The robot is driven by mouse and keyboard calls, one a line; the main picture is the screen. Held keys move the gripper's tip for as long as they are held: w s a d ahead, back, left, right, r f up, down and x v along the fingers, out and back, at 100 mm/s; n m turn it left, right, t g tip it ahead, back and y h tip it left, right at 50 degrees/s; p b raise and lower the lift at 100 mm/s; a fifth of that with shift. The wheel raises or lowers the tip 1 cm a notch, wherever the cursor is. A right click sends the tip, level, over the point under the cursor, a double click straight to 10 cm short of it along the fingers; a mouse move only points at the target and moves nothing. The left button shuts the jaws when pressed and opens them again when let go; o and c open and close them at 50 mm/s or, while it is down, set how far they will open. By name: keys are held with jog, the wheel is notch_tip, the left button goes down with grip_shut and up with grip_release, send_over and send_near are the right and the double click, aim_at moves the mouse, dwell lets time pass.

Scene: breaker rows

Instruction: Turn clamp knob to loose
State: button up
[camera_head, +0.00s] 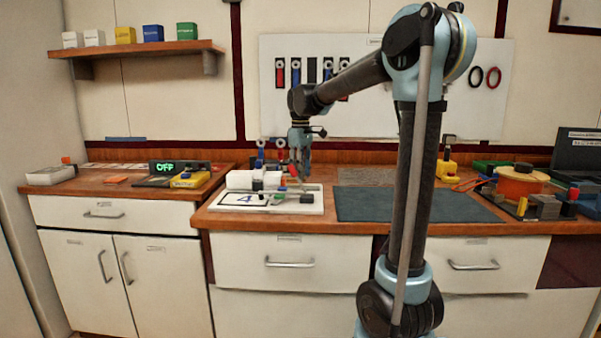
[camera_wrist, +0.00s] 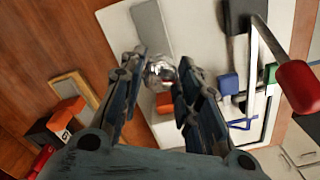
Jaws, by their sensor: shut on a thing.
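A shiny silver round knob (camera_wrist: 160,71) shows between my fingertips in the wrist view; I take it to be the clamp knob. My gripper (camera_wrist: 160,78) is shut on it, with one finger on each side. In the head view my gripper (camera_head: 301,175) points down over the white fixture board (camera_head: 310,208) on the counter. The knob is too small to make out there. The white board (camera_wrist: 190,35) also shows under the fingers in the wrist view. I cannot read any loose or tight mark.
A red-handled lever (camera_wrist: 295,84) and a blue block (camera_wrist: 228,84) are right of the fingers. An orange block (camera_wrist: 68,112) lies at the left. A dark mat (camera_head: 410,204) is right of the board. The display box reading OFF (camera_head: 176,168) is on the left counter.

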jog(key=n, duration=0.4)
jog(key=shift+w+d+n, duration=0.1)
jog(key=shift+n, duration=0.3)
dwell(0.4)
jog(key=o, duration=1.1)
notch_tip(320, 180, up, 12)
